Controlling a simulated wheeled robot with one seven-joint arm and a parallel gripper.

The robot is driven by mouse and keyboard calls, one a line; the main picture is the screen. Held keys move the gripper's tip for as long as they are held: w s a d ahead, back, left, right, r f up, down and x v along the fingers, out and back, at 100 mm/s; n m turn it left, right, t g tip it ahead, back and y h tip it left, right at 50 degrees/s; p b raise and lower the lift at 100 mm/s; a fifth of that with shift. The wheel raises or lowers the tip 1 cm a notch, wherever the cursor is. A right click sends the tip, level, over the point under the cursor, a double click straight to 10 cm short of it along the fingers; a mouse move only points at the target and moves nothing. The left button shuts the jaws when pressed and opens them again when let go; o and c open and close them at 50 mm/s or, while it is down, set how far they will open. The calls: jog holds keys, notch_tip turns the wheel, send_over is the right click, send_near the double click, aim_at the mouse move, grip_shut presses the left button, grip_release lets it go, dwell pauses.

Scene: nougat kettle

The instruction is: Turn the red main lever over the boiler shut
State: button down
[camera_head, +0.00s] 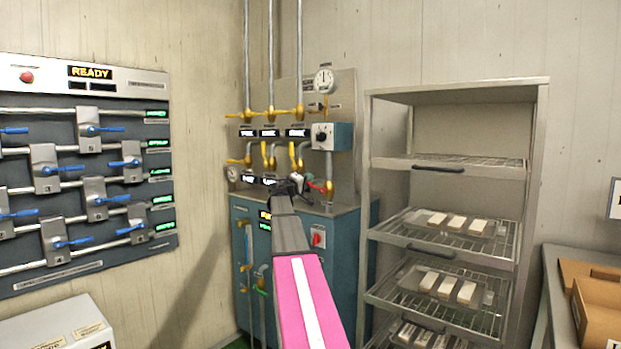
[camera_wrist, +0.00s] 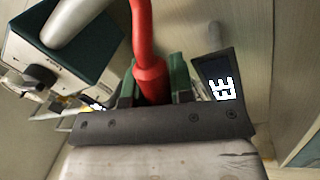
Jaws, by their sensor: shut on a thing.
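The red main lever (camera_head: 329,188) shows in the head view just right of my gripper (camera_head: 299,183), over the teal boiler (camera_head: 342,268). In the wrist view the red lever (camera_wrist: 143,42) comes down from the top edge and ends between the green-padded fingers of my gripper (camera_wrist: 153,80). My gripper is shut on the lever, with one finger on each side of it. In the head view my wrist and arm hide part of the lever and of the boiler top.
Yellow valves (camera_head: 270,114) on grey pipes and a blue control box (camera_head: 332,136) sit above the boiler. A wire rack (camera_head: 450,248) with pale blocks stands close on the right. A panel of blue levers (camera_head: 85,130) hangs on the left wall.

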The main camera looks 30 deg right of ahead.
jog(key=shift+w+a+f+n+t, duration=0.1)
jog(key=shift+f+n+t, duration=0.15)
jog(key=shift+f+n, duration=0.5)
jog(key=shift+w+f+n+t, duration=0.15)
jog(key=shift+f+n+t, duration=0.2)
jog(key=shift+n, duration=0.7)
jog(key=shift+w+a+f+n+t, duration=0.1)
jog(key=shift+f+n+t, duration=0.1)
jog(key=shift+f+n, duration=0.6)
jog(key=shift+r, duration=0.1)
jog(key=c, duration=1)
grip_release()
jog(key=v, duration=1)
jog(key=shift+s+a, duration=0.2)
jog(key=shift+a, duration=0.15)
